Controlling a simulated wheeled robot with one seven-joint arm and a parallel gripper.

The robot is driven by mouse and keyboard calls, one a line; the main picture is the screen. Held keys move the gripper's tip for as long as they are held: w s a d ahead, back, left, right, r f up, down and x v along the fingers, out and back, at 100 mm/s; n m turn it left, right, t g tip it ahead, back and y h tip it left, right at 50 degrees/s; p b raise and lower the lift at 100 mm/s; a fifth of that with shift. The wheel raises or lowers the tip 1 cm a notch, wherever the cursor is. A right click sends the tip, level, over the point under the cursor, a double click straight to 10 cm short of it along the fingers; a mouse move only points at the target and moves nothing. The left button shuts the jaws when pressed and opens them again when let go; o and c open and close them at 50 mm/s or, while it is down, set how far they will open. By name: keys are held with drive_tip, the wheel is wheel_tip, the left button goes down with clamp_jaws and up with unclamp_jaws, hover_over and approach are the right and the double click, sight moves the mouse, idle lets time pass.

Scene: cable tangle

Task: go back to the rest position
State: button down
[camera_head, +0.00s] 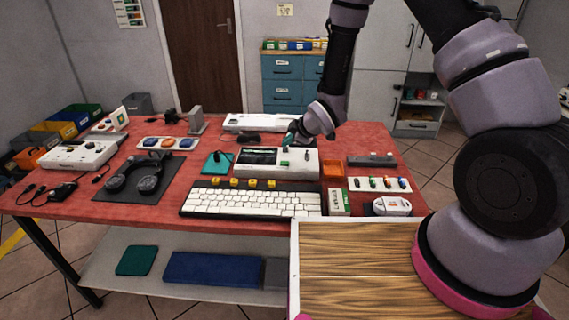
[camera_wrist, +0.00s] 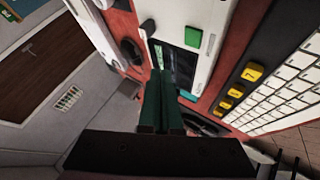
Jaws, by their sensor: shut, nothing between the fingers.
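My gripper (camera_head: 291,138) is above the back of the white device with a dark display (camera_head: 277,163), near the middle of the red table (camera_head: 110,205). In the wrist view its green fingers (camera_wrist: 161,112) are together with nothing between them. The device (camera_wrist: 205,18) also shows there beyond the fingertips, with a green button on it. I cannot tell whether the fingertips touch the device. My arm comes in from the right and hangs over the table's back.
A white keyboard (camera_head: 252,203) lies in front of the device, with small yellow blocks (camera_head: 234,183) behind it. Black headphones (camera_head: 148,180) and another white device (camera_head: 78,154) are on the left. Blue drawers (camera_head: 284,92) stand behind.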

drive_tip(key=shift+r, duration=0.6)
drive_tip(key=w+d+r+m+t+h, duration=0.15)
drive_tip(key=d+r+m, duration=0.35)
drive_tip(key=r, duration=0.5)
drive_tip(key=d+r+m+g+h, duration=0.1)
drive_tip(key=d+r+m+h, duration=0.1)
drive_tip(key=d+r, duration=0.65)
drive_tip(key=s+d+r+m, duration=0.3)
drive_tip(key=s+d+r, duration=0.1)
drive_tip(key=r, duration=0.2)
drive_tip(key=s+d+r+m, duration=0.3)
drive_tip(key=s+d+r, duration=0.1)
drive_tip(key=s+r, duration=0.15)
drive_tip(key=s+d+r+m, duration=0.2)
drive_tip(key=s+r+m, duration=0.2)
drive_tip(key=s, duration=0.5)
drive_tip(key=s+d+r+m, duration=0.2)
drive_tip(key=s+r+m, duration=0.2)
drive_tip(key=s, duration=0.5)
drive_tip(key=shift+s+d+r, duration=0.15)
drive_tip(key=shift+d+r, duration=0.15)
drive_tip(key=shift+r, duration=0.25)
